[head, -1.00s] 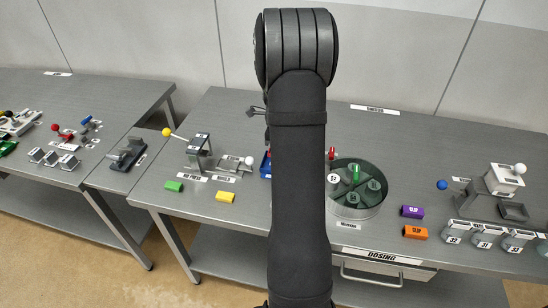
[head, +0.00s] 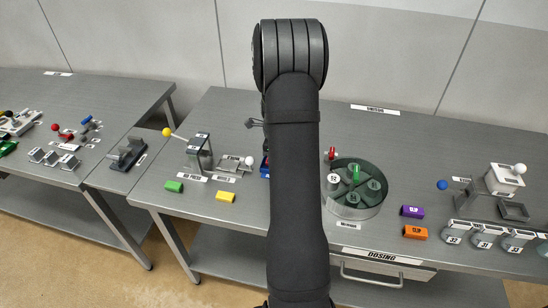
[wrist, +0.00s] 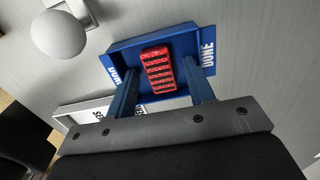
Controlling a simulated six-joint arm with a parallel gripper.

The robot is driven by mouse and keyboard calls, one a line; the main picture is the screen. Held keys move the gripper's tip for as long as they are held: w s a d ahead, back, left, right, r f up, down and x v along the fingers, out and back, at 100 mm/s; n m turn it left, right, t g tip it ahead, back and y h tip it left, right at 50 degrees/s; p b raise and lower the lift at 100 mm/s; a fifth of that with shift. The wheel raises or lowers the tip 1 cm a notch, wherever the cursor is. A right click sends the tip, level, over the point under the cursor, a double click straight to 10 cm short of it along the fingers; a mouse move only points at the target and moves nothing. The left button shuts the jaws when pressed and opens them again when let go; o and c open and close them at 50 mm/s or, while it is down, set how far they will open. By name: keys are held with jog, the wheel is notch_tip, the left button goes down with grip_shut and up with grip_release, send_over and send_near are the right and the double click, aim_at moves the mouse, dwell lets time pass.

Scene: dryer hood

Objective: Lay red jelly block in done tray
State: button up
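The red jelly block (wrist: 158,68) has a ridged face and sits inside the blue done tray (wrist: 122,62) in the wrist view. My gripper (wrist: 160,78) has its two blue fingers spread, one on each side of the block, with gaps visible between fingers and block. The fingers reach over the tray's near side. In the head view only a strip of the blue done tray (head: 264,172) shows beside my arm; my arm hides the block and the gripper there.
A white ball knob (wrist: 59,34) stands left of the tray, by the scale (head: 232,164). The press (head: 199,152) is further left. Yellow (head: 225,197) and green (head: 173,186) blocks lie in front. The round mixer (head: 356,188) is right of my arm.

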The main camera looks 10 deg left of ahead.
notch_tip(320, 180, up, 12)
jog(key=shift+r, duration=0.15)
dwell(0.6)
jog(key=shift+f, duration=4.15)
